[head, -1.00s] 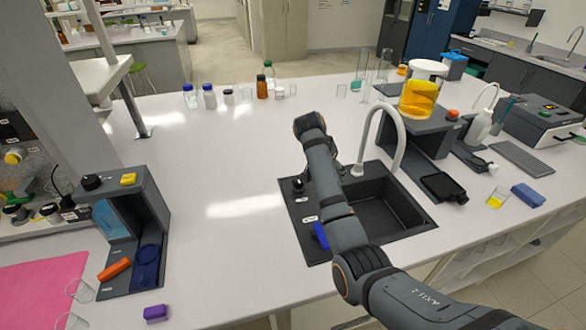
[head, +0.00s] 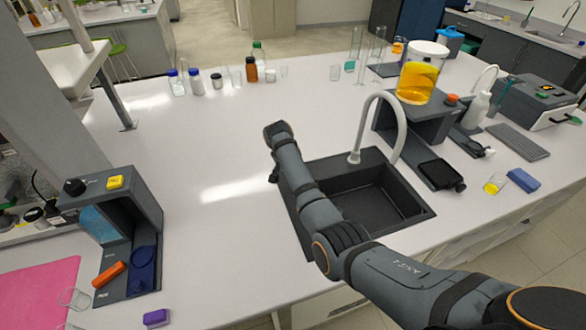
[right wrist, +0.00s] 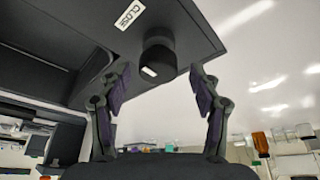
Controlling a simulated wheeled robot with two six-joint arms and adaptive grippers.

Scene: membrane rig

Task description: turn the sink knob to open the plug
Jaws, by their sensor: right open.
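The black sink (head: 421,215) is set into the white bench, with a pale curved faucet (head: 399,118) behind its basin. My right arm crosses the sink's left panel in the head view and hides the knob and most of the gripper there. In the right wrist view, the round black knob (right wrist: 158,57) with a white mark stands on the dark panel (right wrist: 185,22), near a "CLOSE" label (right wrist: 130,15). My right gripper (right wrist: 160,88) is open, its fingers apart on either side of the knob's line, with no contact visible. I cannot make out the plug. My left gripper is out of view.
A dark stand (head: 446,124) holding a jar of yellow liquid (head: 417,80) is right of the faucet. Several bottles, among them an orange one (head: 251,69), line the back. A grey rig (head: 150,210) stands at left. The bench between is clear.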

